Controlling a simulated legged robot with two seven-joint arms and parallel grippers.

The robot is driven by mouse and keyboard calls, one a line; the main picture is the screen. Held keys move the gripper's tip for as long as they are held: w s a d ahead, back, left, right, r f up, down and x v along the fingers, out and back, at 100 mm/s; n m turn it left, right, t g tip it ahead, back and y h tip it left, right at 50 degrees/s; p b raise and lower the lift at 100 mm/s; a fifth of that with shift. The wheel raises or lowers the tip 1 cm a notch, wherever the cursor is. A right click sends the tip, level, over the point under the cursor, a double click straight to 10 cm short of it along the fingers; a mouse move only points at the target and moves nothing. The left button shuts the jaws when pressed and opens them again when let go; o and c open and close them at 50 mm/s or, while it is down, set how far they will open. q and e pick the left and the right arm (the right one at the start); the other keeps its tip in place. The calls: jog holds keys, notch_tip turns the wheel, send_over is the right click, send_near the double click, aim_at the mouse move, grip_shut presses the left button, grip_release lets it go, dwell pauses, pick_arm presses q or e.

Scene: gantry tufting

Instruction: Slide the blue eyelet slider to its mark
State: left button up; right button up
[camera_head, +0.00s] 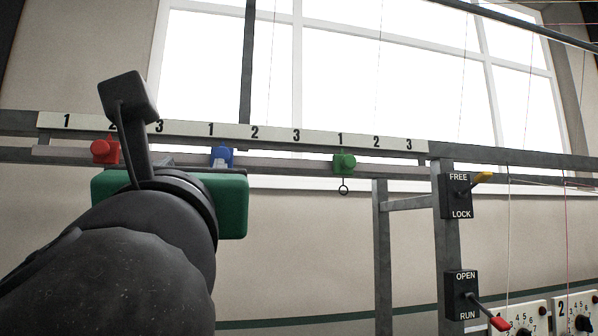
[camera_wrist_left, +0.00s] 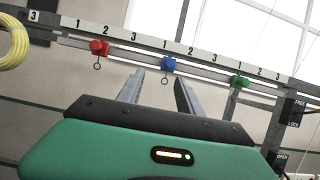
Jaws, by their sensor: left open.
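The blue eyelet slider (camera_head: 221,156) sits on the rail under the middle number strip, near its 1. In the left wrist view the blue slider (camera_wrist_left: 168,64) has a small ring hanging below it. My left gripper (camera_wrist_left: 159,78) is open, its two fingers pointing up towards the rail. In that view the slider and its ring appear between the fingertips, with nothing gripped; I cannot tell the remaining distance in depth. In the head view my left gripper's green body (camera_head: 231,206) is just below the slider and hides its ring; the fingers are mostly hidden. My right gripper is not in view.
A red slider (camera_head: 105,151) and a green slider (camera_head: 344,163) share the rail (camera_head: 290,172), left and right of the blue one. The number strip (camera_head: 320,139) runs above. A FREE/LOCK lever box (camera_head: 457,195) and an OPEN/RUN lever box (camera_head: 461,296) stand on the right post.

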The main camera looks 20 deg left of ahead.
pick_arm(q)
jog(key=v, duration=0.1)
jog(key=b+v, duration=0.1)
jog(key=shift+s+d, duration=0.2)
jog(key=shift+d, duration=0.2)
jog(key=shift+a, duration=0.2)
